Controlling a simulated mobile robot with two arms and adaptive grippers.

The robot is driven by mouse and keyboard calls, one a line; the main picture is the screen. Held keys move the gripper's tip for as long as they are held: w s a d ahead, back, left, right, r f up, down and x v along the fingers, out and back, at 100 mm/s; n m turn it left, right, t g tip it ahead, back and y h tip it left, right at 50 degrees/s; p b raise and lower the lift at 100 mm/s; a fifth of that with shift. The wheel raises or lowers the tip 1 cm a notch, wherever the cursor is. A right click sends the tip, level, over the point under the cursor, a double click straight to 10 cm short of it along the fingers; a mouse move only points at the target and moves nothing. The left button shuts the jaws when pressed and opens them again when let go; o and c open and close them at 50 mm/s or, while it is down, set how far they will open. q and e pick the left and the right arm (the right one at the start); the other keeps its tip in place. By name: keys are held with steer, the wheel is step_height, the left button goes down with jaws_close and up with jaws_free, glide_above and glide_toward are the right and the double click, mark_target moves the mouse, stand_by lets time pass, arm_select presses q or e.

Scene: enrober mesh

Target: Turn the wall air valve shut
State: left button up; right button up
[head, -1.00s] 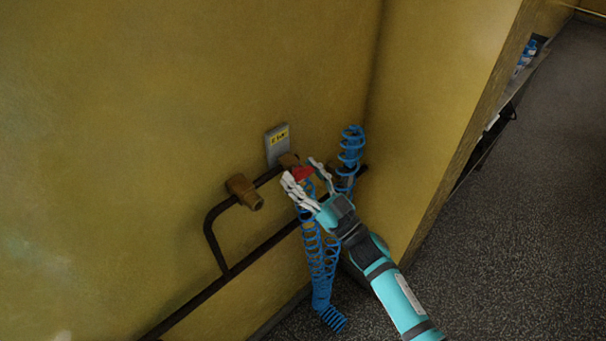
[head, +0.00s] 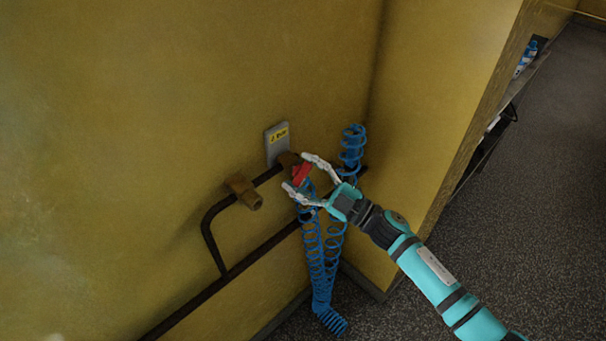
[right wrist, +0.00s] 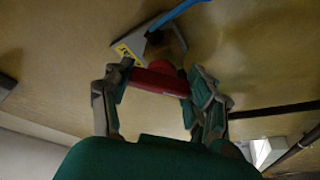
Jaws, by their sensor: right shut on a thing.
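The wall air valve has a red handle (head: 302,175) on a brown fitting at the pipe, just below a grey plate with a yellow label (head: 278,142). My right gripper (head: 297,172) has its pale fingers on either side of the red handle and is shut on it. In the right wrist view the red handle (right wrist: 160,82) lies crosswise between the two fingers (right wrist: 155,95). In the head view the handle slants up to the right. My left gripper is not in view.
A coiled blue hose (head: 352,145) hangs beside and below the valve, close to my right gripper. A brass fitting (head: 243,190) juts from the wall to the left. A dark pipe (head: 213,290) runs along the wall. A yellow wall corner stands to the right; grey floor lies beyond.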

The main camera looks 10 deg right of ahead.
steer(key=n+g, duration=0.2)
steer(key=n, duration=0.3)
steer(key=shift+p, duration=0.4)
steer(key=shift+n+g+h+p, duration=0.35)
steer(key=shift+n+h+p, duration=0.1)
steer(key=shift+n, duration=0.8)
steer(key=shift+n+g+h+p, duration=0.35)
steer(key=shift+n+p, duration=0.05)
steer(key=shift+n, duration=0.85)
steer(key=shift+f, duration=0.1)
steer(key=o, duration=1.2)
steer(key=shift+s+d, duration=0.1)
steer(key=shift+d, duration=0.05)
steer(key=v, duration=1.1)
steer(key=shift+s+d, duration=0.15)
steer(key=shift+d, duration=0.2)
